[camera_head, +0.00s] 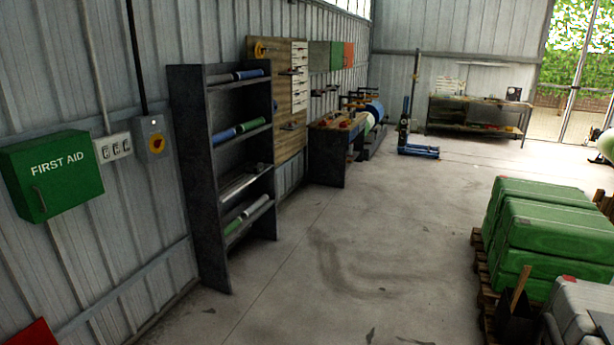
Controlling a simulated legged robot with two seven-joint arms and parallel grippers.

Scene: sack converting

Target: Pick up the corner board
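No piece in view is clearly recognisable as the corner board. A narrow tan board (519,287) stands tilted in a dark open-topped bin (515,323) at the lower right, beside the pallet of green sacks; I cannot tell whether it is the corner board. Neither of my grippers shows in the head view.
Green sacks (545,229) are stacked on a wooden pallet (480,268) at right. A dark shelf rack (206,190) with rolls and a first aid box (52,176) line the left wall. The middle floor (370,235) is clear.

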